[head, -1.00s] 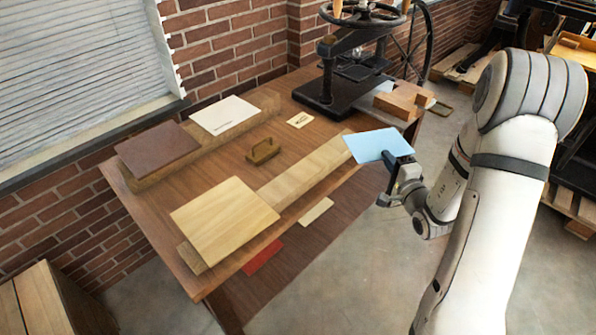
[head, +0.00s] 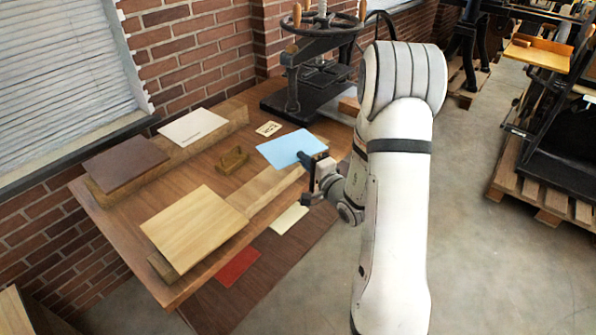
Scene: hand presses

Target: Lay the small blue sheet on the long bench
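The small blue sheet (head: 286,150) is pale blue, flat and roughly level in the head view. My gripper (head: 308,162) is at its right edge, shut on it. The sheet appears above the right end of a long pale wooden strip on the wooden table; the height of the gap is hard to tell. My arm covers the table's right end.
A brown board (head: 122,164) and a white sheet (head: 192,126) rest on a rear wooden strip. A light wooden board (head: 193,228) lies nearer. Pallets (head: 540,190) and clear floor lie right.

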